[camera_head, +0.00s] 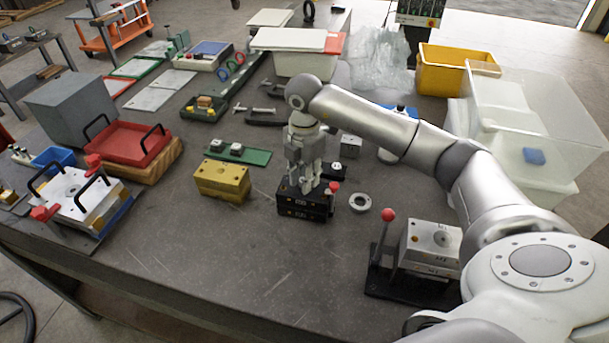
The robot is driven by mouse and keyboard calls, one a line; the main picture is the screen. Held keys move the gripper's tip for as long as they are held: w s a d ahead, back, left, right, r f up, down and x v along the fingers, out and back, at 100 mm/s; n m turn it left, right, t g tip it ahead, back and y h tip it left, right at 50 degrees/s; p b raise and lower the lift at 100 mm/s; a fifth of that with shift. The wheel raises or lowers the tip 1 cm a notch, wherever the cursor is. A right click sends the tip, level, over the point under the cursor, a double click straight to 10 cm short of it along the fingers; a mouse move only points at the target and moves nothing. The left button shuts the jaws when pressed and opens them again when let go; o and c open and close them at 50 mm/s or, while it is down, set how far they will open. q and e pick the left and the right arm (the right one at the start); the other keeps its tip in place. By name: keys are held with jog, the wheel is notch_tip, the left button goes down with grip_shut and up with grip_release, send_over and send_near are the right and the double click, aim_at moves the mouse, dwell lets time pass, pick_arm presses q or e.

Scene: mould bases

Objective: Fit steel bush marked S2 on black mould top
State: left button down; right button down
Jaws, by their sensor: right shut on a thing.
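The black mould (290,207) stands on the table in the middle, an upper block on a lower one, with small light marks on its front. My right gripper (304,184) points down at its top and is shut. What it is shut on, presumably the steel bush, is hidden by the fingers, and no S2 mark is readable. I cannot tell whether the held thing touches the mould top. A green plate (262,157) behind it carries small steel pieces (237,148). My left gripper is out of view.
A yellow block (222,181) is close left of the mould. A red-knobbed lever (333,187) and steel ring (359,204) are close right. A steel mould (431,243) with a tall red-knobbed lever (388,214) is at front right. The table front is clear.

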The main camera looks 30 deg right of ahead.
jog(key=shift+f+b, duration=0.35)
jog(key=shift+f, duration=0.25)
jog(key=c, duration=1.1)
grip_release()
jog(key=shift+c, duration=0.2)
